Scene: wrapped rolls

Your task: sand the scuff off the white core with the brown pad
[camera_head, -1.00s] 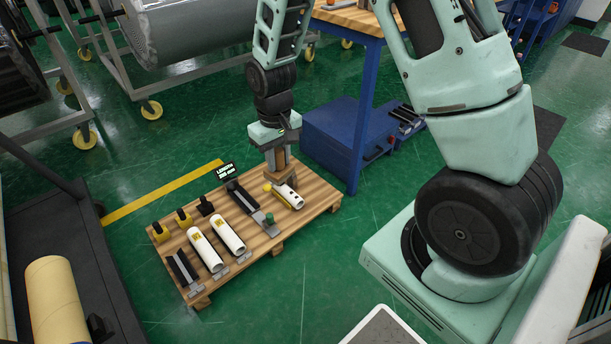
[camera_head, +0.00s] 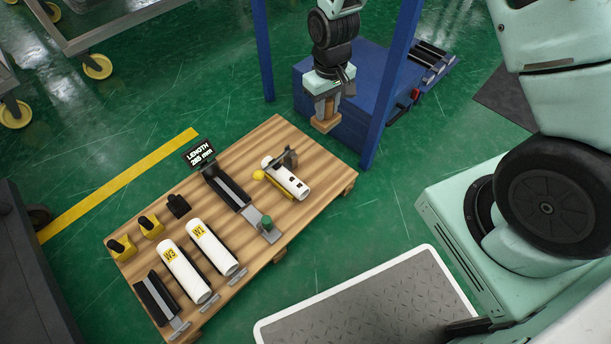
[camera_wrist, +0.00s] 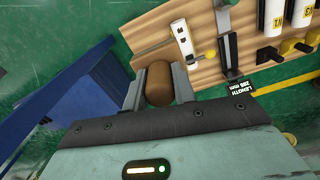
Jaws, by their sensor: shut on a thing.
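My gripper (camera_head: 326,104) is shut on the brown pad (camera_head: 325,123) and holds it in the air beyond the back right edge of the wooden pallet. The pad shows between the two fingers in the wrist view (camera_wrist: 158,84). A short white core (camera_head: 286,179) with small dark marks lies on the right part of the pallet, with a dark upright clamp piece (camera_head: 288,158) and a yellow knob (camera_head: 258,175) beside it. This core also shows in the wrist view (camera_wrist: 182,38). The pad is clear of the core. I cannot tell which mark is the scuff.
The pallet (camera_head: 318,150) also holds white rolls labelled W1 (camera_head: 212,248) and W3 (camera_head: 184,272), dark troughs, yellow-black blocks and a length display (camera_head: 199,153).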

